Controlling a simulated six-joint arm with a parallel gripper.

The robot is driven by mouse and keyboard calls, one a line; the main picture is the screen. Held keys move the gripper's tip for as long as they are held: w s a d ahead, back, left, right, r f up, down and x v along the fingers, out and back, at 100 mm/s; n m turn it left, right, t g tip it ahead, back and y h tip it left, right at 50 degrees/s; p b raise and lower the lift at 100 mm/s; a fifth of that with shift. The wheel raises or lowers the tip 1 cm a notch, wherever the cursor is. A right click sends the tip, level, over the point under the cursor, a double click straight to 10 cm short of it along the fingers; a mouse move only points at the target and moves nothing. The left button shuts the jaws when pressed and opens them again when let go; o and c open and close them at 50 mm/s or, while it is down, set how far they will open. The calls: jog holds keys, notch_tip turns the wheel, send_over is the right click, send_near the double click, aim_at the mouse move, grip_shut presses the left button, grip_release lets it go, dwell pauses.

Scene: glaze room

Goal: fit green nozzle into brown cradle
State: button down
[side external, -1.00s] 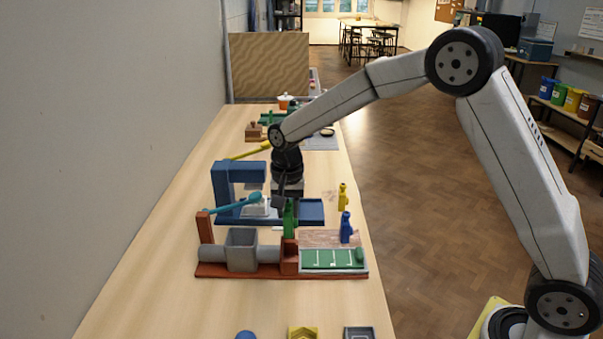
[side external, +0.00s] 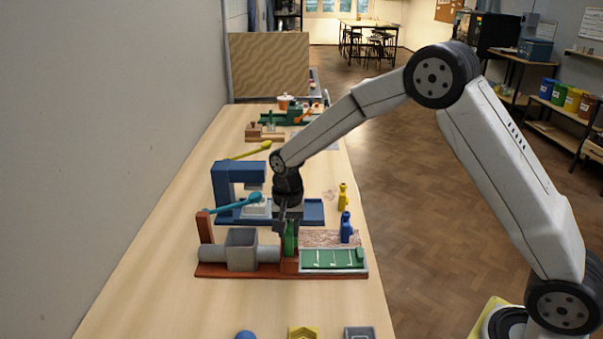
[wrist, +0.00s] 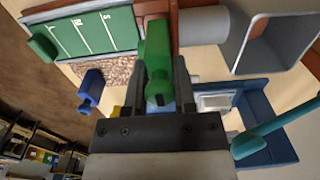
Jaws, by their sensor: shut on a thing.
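The green nozzle (side external: 290,241) is upright between the fingers of my gripper (side external: 288,226), which is shut on it. The brown cradle (side external: 290,267) is a small box on the red-brown base, directly below the nozzle. The nozzle's lower end is at the cradle's top; whether it is inside cannot be told. In the wrist view the green nozzle (wrist: 158,50) lies between the fingers of my gripper (wrist: 160,80), and its far end overlaps the cradle (wrist: 153,7).
A green size board (side external: 332,259) sits right of the cradle, a grey square hopper (side external: 242,250) left of it. Blue (side external: 346,229) and yellow (side external: 343,197) nozzles stand at the right. A blue press frame (side external: 226,190) and a teal-handled tool (side external: 233,204) are close behind.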

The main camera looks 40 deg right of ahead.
aim_at(289, 222)
jog(key=shift+f, duration=1.8)
jog(key=shift+s+f, duration=0.1)
jog(key=shift+f, duration=0.05)
jog(key=shift+c, duration=1.8)
grip_release()
jog(key=shift+r, duration=3.65)
